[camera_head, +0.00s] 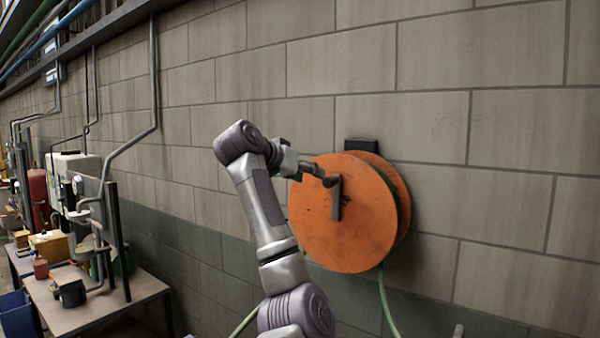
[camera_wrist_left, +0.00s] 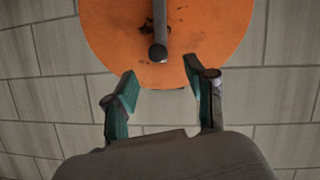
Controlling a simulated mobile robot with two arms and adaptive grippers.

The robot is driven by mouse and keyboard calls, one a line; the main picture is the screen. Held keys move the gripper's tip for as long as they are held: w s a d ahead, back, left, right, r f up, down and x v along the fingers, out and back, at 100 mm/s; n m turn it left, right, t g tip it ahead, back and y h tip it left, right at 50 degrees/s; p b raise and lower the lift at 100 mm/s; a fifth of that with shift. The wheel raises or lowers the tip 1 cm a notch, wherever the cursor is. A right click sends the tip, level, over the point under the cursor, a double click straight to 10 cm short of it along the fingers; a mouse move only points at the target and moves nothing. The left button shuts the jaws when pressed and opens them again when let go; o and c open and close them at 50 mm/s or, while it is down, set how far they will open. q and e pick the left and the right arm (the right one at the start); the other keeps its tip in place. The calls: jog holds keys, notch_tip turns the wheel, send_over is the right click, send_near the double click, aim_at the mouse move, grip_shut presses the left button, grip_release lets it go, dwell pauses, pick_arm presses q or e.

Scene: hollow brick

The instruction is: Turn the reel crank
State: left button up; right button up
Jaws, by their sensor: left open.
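An orange hose reel (camera_head: 345,235) is mounted on the block wall, with a green hose hanging below it. Its dark crank arm (camera_head: 336,200) runs up the front face to a knob (camera_head: 331,181) at its upper end. My left gripper (camera_head: 318,170) is beside the knob in the head view. In the left wrist view the gripper (camera_wrist_left: 163,88) is open, its two fingers apart with nothing between them. The knob (camera_wrist_left: 158,53) shows just beyond the fingertips, roughly centred in the gap. The reel's orange face (camera_wrist_left: 205,30) fills the top of that view.
A workbench (camera_head: 100,312) at the left carries several items, including a small wooden box (camera_head: 48,246). A red cylinder (camera_head: 39,192) stands behind it. A grey pipe (camera_head: 154,90) runs along the wall. The wall right of the reel is clear.

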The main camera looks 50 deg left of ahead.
pick_arm(q)
jog(key=v, duration=0.2)
jog(key=shift+s+r, duration=0.15)
jog(key=shift+s, duration=0.2)
dwell(0.4)
